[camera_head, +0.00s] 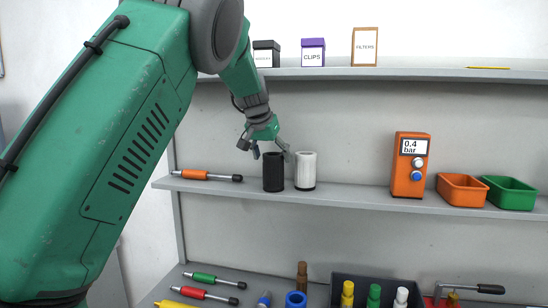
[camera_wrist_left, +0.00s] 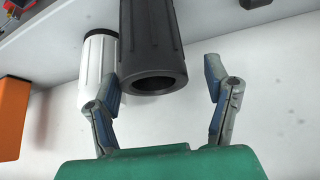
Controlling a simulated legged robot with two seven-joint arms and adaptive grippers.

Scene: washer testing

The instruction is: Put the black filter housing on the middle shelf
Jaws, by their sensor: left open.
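The black filter housing (camera_head: 273,172) stands upright on the middle shelf (camera_head: 345,197), just left of a white housing (camera_head: 306,171). My left gripper (camera_head: 268,152) is open above the black housing, pointing down. In the left wrist view the open end of the black housing (camera_wrist_left: 152,82) faces the camera. It shows between the spread fingers (camera_wrist_left: 163,78), nearer the left finger. I cannot tell whether that finger touches it. The white housing (camera_wrist_left: 98,75) is partly hidden behind the black one and the left finger. My right gripper is not in view.
An orange-handled tool (camera_head: 205,176) lies left on the middle shelf. An orange gauge box (camera_head: 409,165), an orange bin (camera_head: 461,189) and a green bin (camera_head: 510,192) stand to the right. Shelf space between the white housing and gauge box is clear. The upper shelf (camera_head: 420,73) runs overhead.

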